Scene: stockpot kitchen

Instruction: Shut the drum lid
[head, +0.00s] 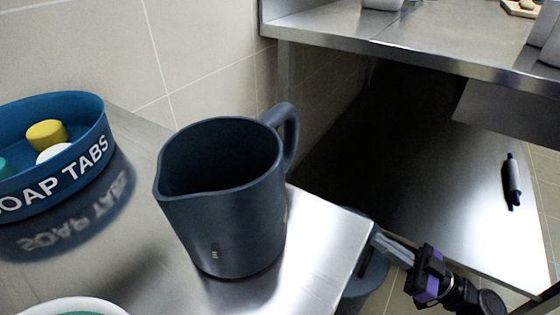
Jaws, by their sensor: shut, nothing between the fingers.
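A dark blue-grey rounded thing, perhaps the drum (369,283), shows low behind the right corner of the steel table. The table corner and my gripper hide most of it. I cannot make out its lid or tell how the lid stands. My gripper (378,239) reaches in from the lower right, with its grey fingers shut and empty. Its fingertips are by the table corner and overlap the blue-grey thing in the picture. I cannot tell whether they touch it.
A dark blue jug (225,215) stands near the right edge of the steel table (318,265). A blue soap tabs tub (85,155) is at left, and a white-rimmed container (75,304) at the bottom.

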